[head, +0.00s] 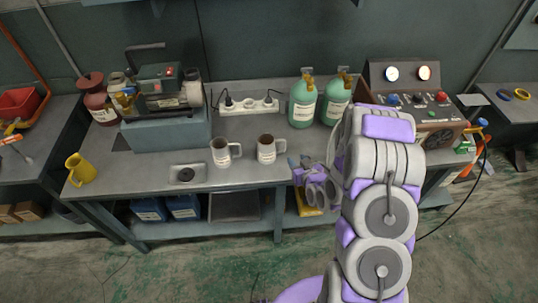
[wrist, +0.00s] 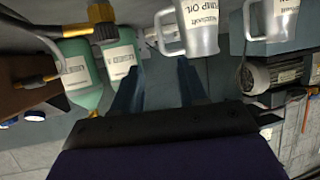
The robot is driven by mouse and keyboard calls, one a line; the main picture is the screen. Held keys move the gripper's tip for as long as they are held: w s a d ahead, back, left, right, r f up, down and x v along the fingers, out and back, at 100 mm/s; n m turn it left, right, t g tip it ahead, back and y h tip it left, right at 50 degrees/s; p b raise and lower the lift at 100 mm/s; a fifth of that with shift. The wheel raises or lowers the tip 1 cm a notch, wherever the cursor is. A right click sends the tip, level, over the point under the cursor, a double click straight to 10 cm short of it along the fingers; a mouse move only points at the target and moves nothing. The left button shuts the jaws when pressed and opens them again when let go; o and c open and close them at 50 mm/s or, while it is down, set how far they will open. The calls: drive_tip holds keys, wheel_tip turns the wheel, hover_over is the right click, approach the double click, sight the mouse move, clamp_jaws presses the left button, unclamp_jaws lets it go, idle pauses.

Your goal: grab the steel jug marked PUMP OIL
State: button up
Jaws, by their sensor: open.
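The steel jug marked PUMP OIL (wrist: 200,40) is at the top of the wrist view, its handle pointing left. By its place nearer the green bottles, it matches the right-hand jug (head: 266,150) on the bench in the head view, where the label is too small to read. A similar second jug (head: 220,153) stands left of it and also shows in the wrist view (wrist: 278,20). My gripper (head: 302,170) is at the bench's front edge, right of the jugs. In the wrist view its fingers (wrist: 157,82) are apart and empty, short of the jug.
Two green bottles (head: 303,103) stand behind my gripper, with a control box (head: 420,100) to the right. A power strip (head: 248,106) lies behind the jugs. A small dark-centred plate (head: 187,174) and yellow jug (head: 80,169) are left. Bare bench top lies before the jugs.

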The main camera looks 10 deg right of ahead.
sight(284, 149)
drive_tip(key=b+x, duration=0.3)
drive_tip(key=x, duration=0.5)
drive_tip(key=shift+w, duration=0.3)
drive_tip(key=shift+f+b+x, duration=0.25)
drive_tip(key=shift+b+x, duration=0.75)
drive_tip(key=shift+x, duration=1.35)
drive_tip(key=shift+w+a+f, duration=0.1)
drive_tip(key=shift+w+a, duration=0.1)
drive_tip(key=shift+w, duration=0.05)
clamp_jaws()
